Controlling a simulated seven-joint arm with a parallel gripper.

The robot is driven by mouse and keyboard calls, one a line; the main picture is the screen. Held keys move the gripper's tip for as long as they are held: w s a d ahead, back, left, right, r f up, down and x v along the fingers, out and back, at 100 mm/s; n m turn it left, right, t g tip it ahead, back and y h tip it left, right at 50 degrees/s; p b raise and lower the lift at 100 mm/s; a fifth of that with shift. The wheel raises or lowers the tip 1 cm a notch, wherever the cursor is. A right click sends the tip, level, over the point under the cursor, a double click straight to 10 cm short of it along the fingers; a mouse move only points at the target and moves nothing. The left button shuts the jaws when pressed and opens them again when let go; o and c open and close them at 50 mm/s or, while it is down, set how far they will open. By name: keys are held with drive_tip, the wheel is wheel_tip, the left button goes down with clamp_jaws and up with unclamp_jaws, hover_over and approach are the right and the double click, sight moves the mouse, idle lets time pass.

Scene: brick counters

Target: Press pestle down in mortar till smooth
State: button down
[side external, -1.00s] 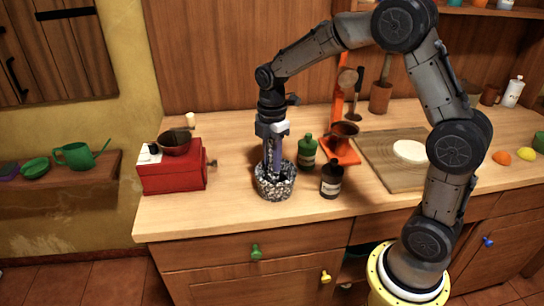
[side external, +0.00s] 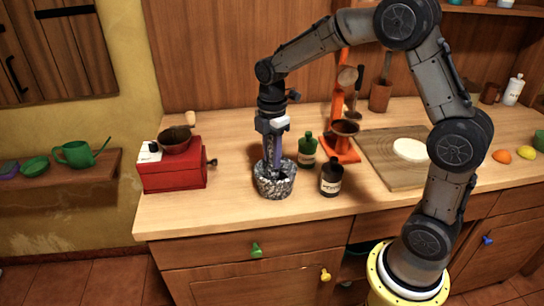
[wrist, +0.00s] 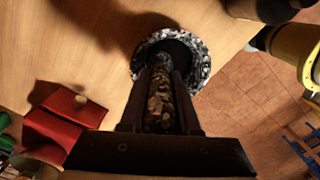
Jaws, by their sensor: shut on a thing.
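The mortar (side external: 276,186) is a speckled grey stone bowl standing upright on the counter, near its front edge. It also shows in the wrist view (wrist: 196,52), with a dark inside. My gripper (side external: 273,165) points down above the mortar, with its fingertips at the rim. In the wrist view my gripper (wrist: 160,75) is shut on the pestle (wrist: 160,100), a mottled brown-grey stone rod lying between the two fingers. The pestle reaches toward the mortar's opening. Its lower end is hidden, so I cannot tell whether it touches the bottom.
A dark bottle (side external: 331,177) and a green bottle (side external: 307,151) stand close to the mortar's right. A red grinder box (side external: 172,168) stands to the left. An orange stand (side external: 341,150) and a wooden board (side external: 385,165) are farther right.

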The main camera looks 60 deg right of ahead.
drive_tip(key=shift+r, duration=0.1)
drive_tip(key=shift+r, duration=3.05)
drive_tip(key=shift+s+a+f, duration=0.15)
drive_tip(key=shift+s+f, duration=0.3)
drive_tip(key=shift+f, duration=0.55)
drive_tip(key=shift+s+a+f, duration=0.2)
drive_tip(key=shift+s+f, duration=0.3)
drive_tip(key=shift+f, duration=0.55)
drive_tip(key=shift+s+a+f, duration=0.15)
drive_tip(key=shift+s+f, duration=0.3)
drive_tip(key=shift+f, duration=0.55)
drive_tip(key=shift+f, duration=1.1)
